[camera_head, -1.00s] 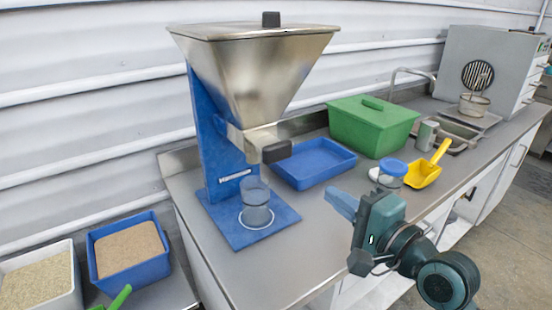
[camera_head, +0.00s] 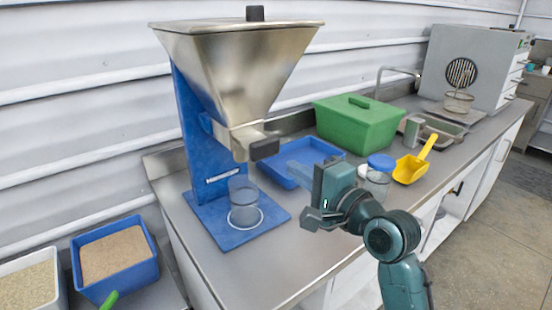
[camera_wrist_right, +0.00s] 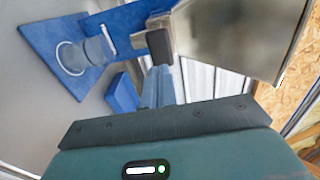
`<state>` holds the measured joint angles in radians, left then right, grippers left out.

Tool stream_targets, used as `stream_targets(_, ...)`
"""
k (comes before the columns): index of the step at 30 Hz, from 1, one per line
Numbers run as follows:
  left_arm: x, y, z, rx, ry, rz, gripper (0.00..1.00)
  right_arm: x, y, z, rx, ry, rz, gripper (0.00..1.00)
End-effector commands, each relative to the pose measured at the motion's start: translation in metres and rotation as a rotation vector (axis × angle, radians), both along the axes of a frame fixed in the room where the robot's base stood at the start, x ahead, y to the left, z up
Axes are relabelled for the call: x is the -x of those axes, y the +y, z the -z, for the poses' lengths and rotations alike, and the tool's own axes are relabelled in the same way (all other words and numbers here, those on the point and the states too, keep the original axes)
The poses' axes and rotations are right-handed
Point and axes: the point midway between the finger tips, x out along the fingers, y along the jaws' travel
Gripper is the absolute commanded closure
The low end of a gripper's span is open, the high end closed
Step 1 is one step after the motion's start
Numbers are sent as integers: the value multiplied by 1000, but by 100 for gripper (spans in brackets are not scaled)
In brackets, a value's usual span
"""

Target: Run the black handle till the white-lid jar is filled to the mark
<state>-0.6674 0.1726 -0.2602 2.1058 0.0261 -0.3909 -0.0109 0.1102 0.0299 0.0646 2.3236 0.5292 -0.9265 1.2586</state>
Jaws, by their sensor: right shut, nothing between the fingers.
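The black handle (camera_head: 265,149) sits at the hopper's spout, below the steel hopper (camera_head: 240,80); it also shows in the right wrist view (camera_wrist_right: 160,46). A clear, lidless jar (camera_head: 243,203) stands upright within a white ring on the blue base, under the spout; I cannot make out a mark or contents. My left gripper is out of view.
A blue tray (camera_head: 335,150) lies behind my right gripper. A green box (camera_head: 358,124) and a yellow scoop (camera_head: 412,168) stand further right. Bins of grainy material (camera_head: 115,287) sit at lower left. The counter in front of the blue base is clear.

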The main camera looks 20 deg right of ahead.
Motion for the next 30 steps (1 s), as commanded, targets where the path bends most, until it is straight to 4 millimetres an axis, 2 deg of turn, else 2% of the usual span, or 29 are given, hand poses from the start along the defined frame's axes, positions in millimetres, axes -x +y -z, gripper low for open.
stream_targets(3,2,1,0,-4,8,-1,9,-24,9,-2,0,-1,-2,100)
stream_targets(9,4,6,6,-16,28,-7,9,-53,20,-1,1,1,-1,100)
stream_targets(15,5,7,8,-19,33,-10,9,-64,24,0,0,0,0,100)
stream_targets(26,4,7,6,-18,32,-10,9,-66,24,0,0,0,-1,100)
stream_targets(30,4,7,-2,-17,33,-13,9,-82,30,-3,-1,0,-1,100)
